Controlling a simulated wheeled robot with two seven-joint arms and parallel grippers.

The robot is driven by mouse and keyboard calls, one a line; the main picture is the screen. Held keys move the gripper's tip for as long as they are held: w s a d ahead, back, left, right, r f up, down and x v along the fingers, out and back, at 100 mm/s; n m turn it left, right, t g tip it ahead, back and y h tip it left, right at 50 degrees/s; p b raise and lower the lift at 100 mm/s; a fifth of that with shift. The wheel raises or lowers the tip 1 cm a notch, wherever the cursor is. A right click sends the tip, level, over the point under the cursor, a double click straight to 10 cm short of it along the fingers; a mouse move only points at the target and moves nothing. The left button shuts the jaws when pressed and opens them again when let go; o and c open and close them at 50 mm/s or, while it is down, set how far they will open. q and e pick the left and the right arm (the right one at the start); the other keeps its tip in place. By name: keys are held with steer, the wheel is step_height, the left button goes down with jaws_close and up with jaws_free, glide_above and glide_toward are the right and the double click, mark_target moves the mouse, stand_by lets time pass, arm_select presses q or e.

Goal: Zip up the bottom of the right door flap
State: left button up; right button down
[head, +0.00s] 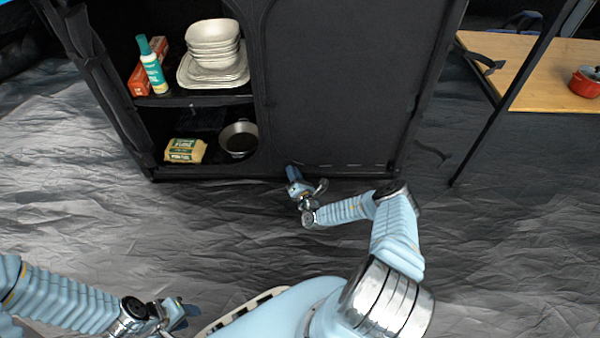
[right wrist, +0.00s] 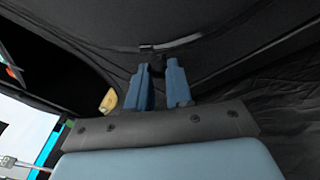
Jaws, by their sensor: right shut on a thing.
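The right door flap (head: 350,85) is a dark fabric panel hanging upright over the right half of the black cabinet. A thin pale dashed line (head: 345,165) runs along its bottom edge. My right gripper (head: 293,174) is at the flap's lower left corner, just above the floor. In the right wrist view its blue fingers (right wrist: 159,84) point at a dark seam with a small zipper pull (right wrist: 148,48). It is shut on the pull, and the exact contact is hard to see. My left gripper (head: 184,310) is low at the left, away from the cabinet; its fingers are unclear.
The open left half of the cabinet holds stacked bowls and plates (head: 213,58), a green-capped bottle (head: 152,68), a yellow package (head: 185,150) and a pan (head: 239,138). A wooden table (head: 540,80) with a red pot (head: 586,82) stands right. The wrinkled grey floor (head: 80,220) is clear.

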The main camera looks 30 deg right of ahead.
steer(key=shift+w+a, duration=0.25)
steer(key=shift+a, duration=0.25)
steer(key=c, duration=1)
jaws_free()
steer(key=s+a+p, duration=0.2)
steer(key=s, duration=1.1)
steer(key=shift+s+a+p, duration=0.25)
steer(key=shift+a+p, duration=0.05)
steer(key=shift+p, duration=0.1)
